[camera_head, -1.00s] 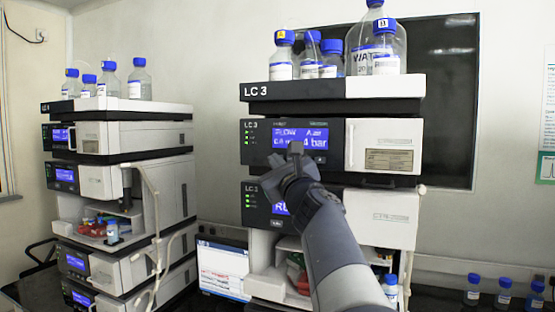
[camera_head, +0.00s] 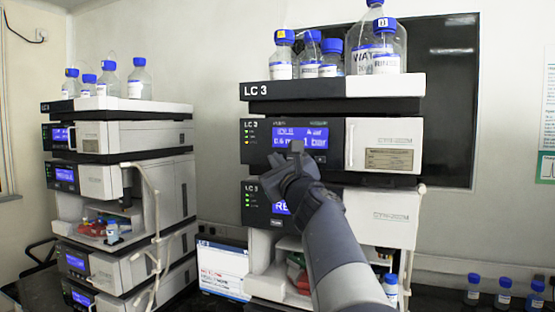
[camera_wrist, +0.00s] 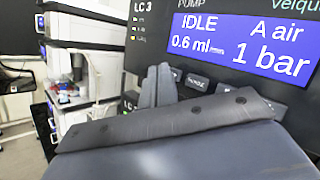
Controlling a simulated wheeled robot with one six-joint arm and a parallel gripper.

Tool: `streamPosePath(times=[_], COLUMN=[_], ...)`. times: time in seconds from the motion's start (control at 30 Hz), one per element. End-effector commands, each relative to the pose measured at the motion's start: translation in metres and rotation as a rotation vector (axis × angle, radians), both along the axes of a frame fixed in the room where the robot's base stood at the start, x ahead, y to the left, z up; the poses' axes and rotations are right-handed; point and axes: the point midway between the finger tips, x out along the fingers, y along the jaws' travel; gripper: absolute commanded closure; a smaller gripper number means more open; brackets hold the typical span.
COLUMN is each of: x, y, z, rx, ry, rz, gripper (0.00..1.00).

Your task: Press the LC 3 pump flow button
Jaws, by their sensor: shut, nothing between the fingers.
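The LC 3 pump module (camera_head: 262,148) is the dark-fronted unit under the stack's top tray. Its blue display (camera_head: 300,136) also shows in the wrist view (camera_wrist: 255,45), reading IDLE, A air, 0.6 ml and 1 bar. A row of small dark buttons (camera_wrist: 197,81) lies below the display. My gripper (camera_head: 297,148) is shut and empty, its fingertips at the display's lower edge in the head view. In the wrist view its fingers (camera_wrist: 157,86) stand close to the panel, left of the visible buttons. They hide part of the panel, and I cannot tell whether they touch it.
Bottles (camera_head: 385,62) stand on top of the LC 3 stack. A second module (camera_head: 256,205) with a display sits below the pump. Another instrument stack (camera_head: 120,134) stands at the left. A tablet-like screen (camera_head: 222,268) and small blue-capped bottles (camera_head: 504,293) are lower down.

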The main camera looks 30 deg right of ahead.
Motion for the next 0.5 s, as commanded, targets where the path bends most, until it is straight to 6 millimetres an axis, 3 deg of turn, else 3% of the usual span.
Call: streamPosePath(times=[0.5], x=[-0.0075], y=[0.0095], z=[-0.0004], rx=[0.000], ry=[0.000], rz=[0.000], gripper=[1.00])
